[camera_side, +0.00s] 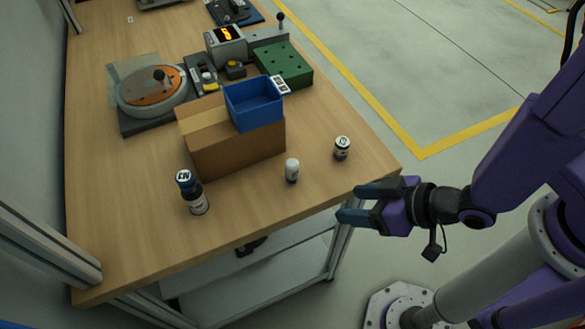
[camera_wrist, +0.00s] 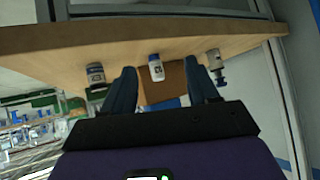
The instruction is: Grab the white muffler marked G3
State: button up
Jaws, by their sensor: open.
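In the upside-down wrist view, the white muffler (camera_wrist: 156,68) shows a dark mark, roughly G3, and lies between the finger lines. My gripper (camera_side: 360,203) is open and empty, off the table's front right corner, to the right of the muffler and apart from it. Both fingers of my gripper (camera_wrist: 161,88) also show in the wrist view.
Behind are a cardboard box (camera_side: 215,150) and a blue bin (camera_side: 255,104). The tabletop around the white muffler is clear.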

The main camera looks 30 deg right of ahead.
aim_at(292, 171)
jog(key=shift+w+a+f+t, duration=0.75)
jog(key=shift+w+a, duration=0.4)
jog(key=shift+w, duration=1.6)
jog(key=shift+w+a+f+t, duration=0.5)
jog(key=shift+w+a+f, duration=0.55)
jog(key=shift+w, duration=1.65)
jog(key=shift+w+a+f+t, duration=0.65)
jog(key=shift+w+a, duration=0.65)
jog(key=shift+w, duration=1.45)
jog(key=c, duration=1)
